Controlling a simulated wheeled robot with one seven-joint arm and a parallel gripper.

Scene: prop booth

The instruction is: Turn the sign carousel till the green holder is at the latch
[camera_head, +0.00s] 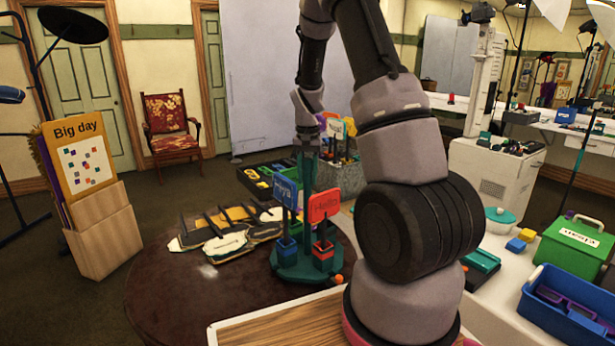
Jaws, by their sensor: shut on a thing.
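The sign carousel (298,271) stands on the round dark table, with a teal base and a teal upright in its middle. A blue holder (287,252) with a blue sign (286,191) is at its front left. A red holder (323,256) with a red lettered sign (324,205) is at its front right. A small orange ball (338,279), perhaps part of the latch, sits at the base's right edge. I cannot make out a green holder. My gripper (308,156) points down from above and is shut on the top of the carousel's upright; its fingertips are small and partly unclear.
Cream-and-dark flat pieces (222,239) lie left of the carousel on the round table (165,290). Behind are a dark tray (258,180) and a grey bin (345,172) of signs. A green box (575,245) and blue crate (565,315) stand right. My arm blocks the middle right.

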